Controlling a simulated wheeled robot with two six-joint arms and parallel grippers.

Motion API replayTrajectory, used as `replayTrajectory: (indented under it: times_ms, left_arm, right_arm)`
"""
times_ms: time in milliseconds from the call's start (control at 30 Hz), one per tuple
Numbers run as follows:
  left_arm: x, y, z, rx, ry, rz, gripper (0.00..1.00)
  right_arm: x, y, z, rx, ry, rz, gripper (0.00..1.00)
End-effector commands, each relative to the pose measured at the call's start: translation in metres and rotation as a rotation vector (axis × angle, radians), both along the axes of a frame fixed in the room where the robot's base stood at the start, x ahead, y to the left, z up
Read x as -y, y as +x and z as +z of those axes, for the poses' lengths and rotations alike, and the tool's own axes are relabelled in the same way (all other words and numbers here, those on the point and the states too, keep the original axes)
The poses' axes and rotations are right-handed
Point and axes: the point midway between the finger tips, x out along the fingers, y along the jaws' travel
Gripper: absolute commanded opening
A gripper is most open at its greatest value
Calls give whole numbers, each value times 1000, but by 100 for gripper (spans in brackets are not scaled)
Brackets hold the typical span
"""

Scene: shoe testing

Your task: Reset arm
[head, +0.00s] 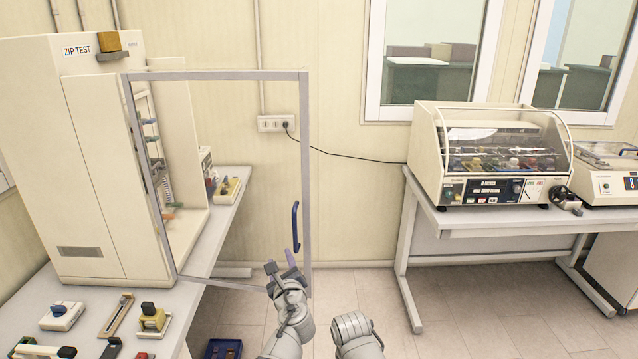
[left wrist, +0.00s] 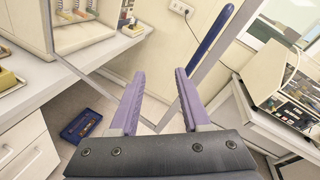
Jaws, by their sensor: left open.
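My left gripper (head: 287,264) is low in the middle of the head view, just left of and below the blue handle (head: 295,227) of an open clear door (head: 306,150). In the left wrist view, its two purple fingers (left wrist: 159,98) are spread apart with nothing between them. The blue handle (left wrist: 212,42) stands beyond the right finger in that view, outside the jaws. Whether the finger touches the door is hard to tell. Another grey arm link of mine shows at the bottom of the head view, but the right gripper is not seen.
The door belongs to the ZIP TEST cabinet (head: 85,190) on the left table (head: 25,310), which holds several small tools. A blue tray (left wrist: 88,125) lies on the floor. A clear-lidded machine (head: 490,155) stands on the right table (head: 480,219). Floor between the tables is open.

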Motion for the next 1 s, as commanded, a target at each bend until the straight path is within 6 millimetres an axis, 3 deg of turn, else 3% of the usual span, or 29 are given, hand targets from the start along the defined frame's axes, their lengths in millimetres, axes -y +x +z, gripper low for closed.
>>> replayTrajectory:
  times_ms: [100,167,300,400,500,633,800,1000]
  left_arm:
    - [-20,-26,-53,-53,-471,259,47]
    - [-22,-45,-83,-87,-700,414,47]
    - [-6,-101,-147,-177,-1137,813,47]
    - [17,-143,-178,-242,-1333,1096,47]
    - [39,-180,-194,-294,-1440,1334,47]
    - [59,-211,-201,-337,-1490,1540,47]
    - [68,-225,-203,-355,-1501,1634,47]
    - [68,-225,-203,-355,-1501,1635,47]
  right_arm:
    - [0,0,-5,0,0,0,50]
    - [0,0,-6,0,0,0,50]
    - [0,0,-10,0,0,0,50]
    - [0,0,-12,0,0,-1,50]
    - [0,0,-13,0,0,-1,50]
    - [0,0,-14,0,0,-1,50]
    - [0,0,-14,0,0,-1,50]
    - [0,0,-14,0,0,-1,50]
